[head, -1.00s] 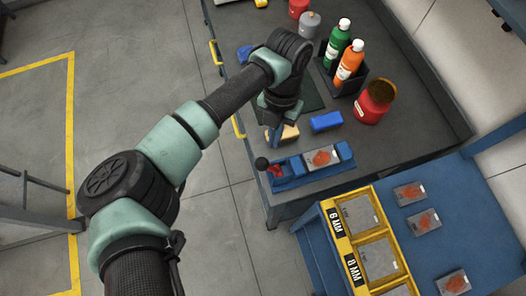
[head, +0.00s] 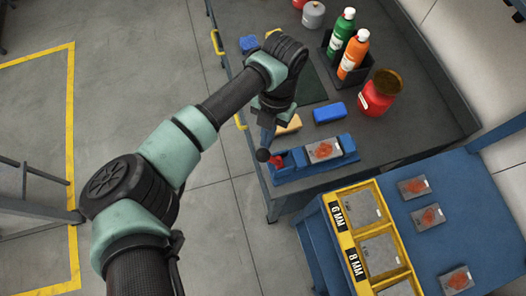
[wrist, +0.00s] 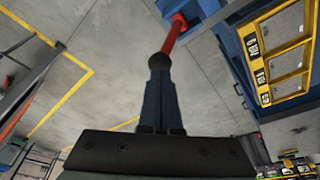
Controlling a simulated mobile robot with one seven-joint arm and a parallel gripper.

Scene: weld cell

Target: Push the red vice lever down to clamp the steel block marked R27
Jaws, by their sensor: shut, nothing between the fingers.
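The blue vice (head: 345,158) sits near the bench's front edge. A steel block (head: 323,151) with a rust-red patch lies in it; I cannot read its marking. The red vice lever (head: 277,161) is at the vice's left end, with a black knob (head: 263,155) at its tip. My gripper (head: 266,147) is shut, fingers pointing down, right at the knob.
A blue block (head: 329,113) and a tan block (head: 289,125) lie behind the vice. A red jar (head: 379,93) and green and orange bottles stand further back. A blue table (head: 470,195) with a yellow-framed rack (head: 344,230) stands in front, right.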

